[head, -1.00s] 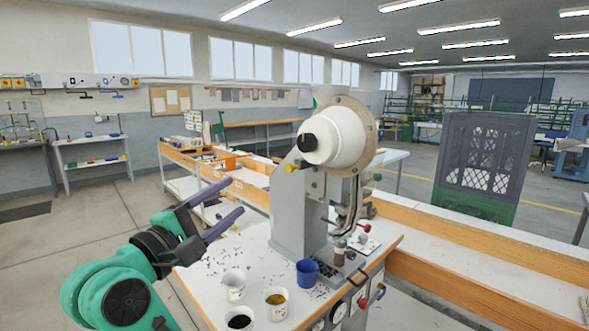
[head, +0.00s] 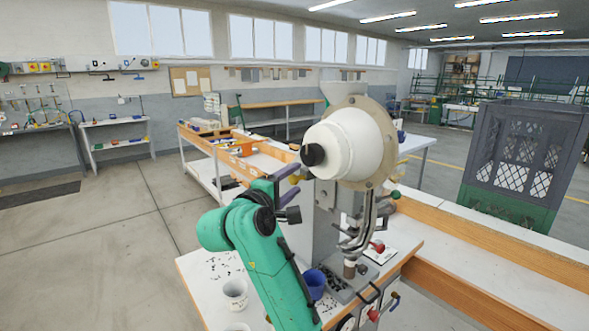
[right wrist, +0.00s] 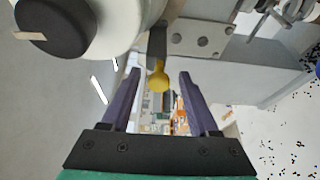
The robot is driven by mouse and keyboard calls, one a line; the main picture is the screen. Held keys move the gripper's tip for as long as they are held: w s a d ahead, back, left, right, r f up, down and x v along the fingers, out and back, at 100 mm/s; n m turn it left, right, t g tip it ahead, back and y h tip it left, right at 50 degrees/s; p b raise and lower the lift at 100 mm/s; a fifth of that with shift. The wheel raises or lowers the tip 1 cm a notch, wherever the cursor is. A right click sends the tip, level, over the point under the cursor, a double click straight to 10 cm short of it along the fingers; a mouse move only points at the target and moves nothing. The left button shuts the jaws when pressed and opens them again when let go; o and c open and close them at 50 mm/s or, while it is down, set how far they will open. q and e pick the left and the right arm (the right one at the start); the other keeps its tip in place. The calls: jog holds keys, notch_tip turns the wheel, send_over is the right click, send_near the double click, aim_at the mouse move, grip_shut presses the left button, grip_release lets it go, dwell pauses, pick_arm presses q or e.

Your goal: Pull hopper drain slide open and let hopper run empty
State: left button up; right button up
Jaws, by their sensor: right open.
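The eyelet press stands on the white bench, with a white drum-shaped hopper (head: 345,143) at its top. A yellow knob (right wrist: 158,76), apparently the drain slide's handle, sticks out below the hopper; it also shows in the head view (head: 296,171), partly covered. My right gripper (head: 298,182) is open beside the press, below the hopper's black knob (head: 312,155). In the right wrist view its two purple fingers (right wrist: 160,79) stand either side of the yellow knob, with gaps on both sides. How far the slide is out cannot be told. My left gripper is not in view.
A blue cup (head: 314,284) stands at the press's foot, and a white cup (head: 236,293) stands further left. Small dark bits lie scattered on the bench top (head: 203,268). A grey and green crate (head: 520,160) stands at the right. Open floor lies left of the bench.

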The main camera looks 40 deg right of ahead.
jog(key=shift+w+d+r, duration=0.1)
jog(key=shift+d+r, duration=0.05)
jog(key=shift+d, duration=0.1)
jog(key=shift+a, duration=0.1)
grip_shut()
jog(key=shift+w+f, duration=0.1)
jog(key=shift+f, duration=0.3)
dwell(0.7)
grip_release()
jog(key=shift+r, duration=0.15)
